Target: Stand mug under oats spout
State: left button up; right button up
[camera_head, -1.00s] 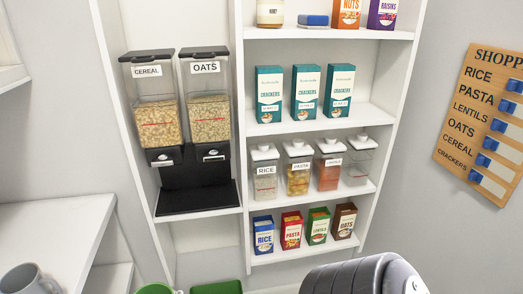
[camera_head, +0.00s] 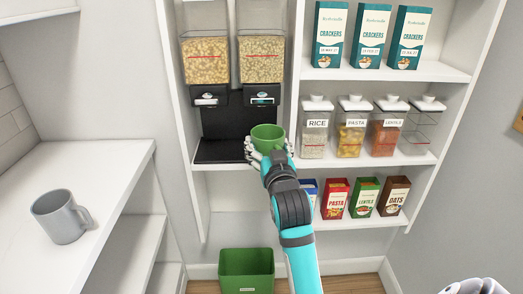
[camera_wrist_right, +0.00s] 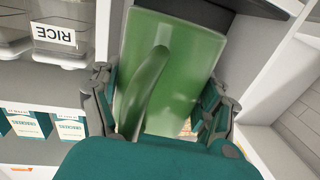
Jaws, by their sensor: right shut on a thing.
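My right gripper (camera_head: 268,148) is shut on a green mug (camera_head: 267,136). It holds the mug upright or nearly so, in front of the black drip tray (camera_head: 215,151) at its right end. The oats dispenser (camera_head: 262,60) is the right one of the pair, and its black spout (camera_head: 262,96) is above and behind the mug. In the right wrist view the green mug (camera_wrist_right: 185,60) fills the space between the fingers, its handle toward the camera. I cannot tell whether the mug touches the tray.
The cereal dispenser (camera_head: 206,60) stands left of the oats one. A shelf upright (camera_head: 295,70) is close to the right. Jars and boxes fill the right shelves. A grey mug (camera_head: 62,218) stands on the left counter. A green bin (camera_head: 246,272) is on the floor.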

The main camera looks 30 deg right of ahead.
jog(key=x, duration=1)
jog(key=d+f+p+x, duration=0.1)
jog(key=x, duration=0.4)
jog(key=shift+s+f, duration=0.1)
jog(key=shift+s, duration=0.15)
jog(key=shift+w+d+f, duration=0.1)
jog(key=shift+w+d, duration=0.05)
jog(key=shift+f, duration=1.7)
jog(key=shift+f, duration=0.15)
jog(key=o, duration=1.2)
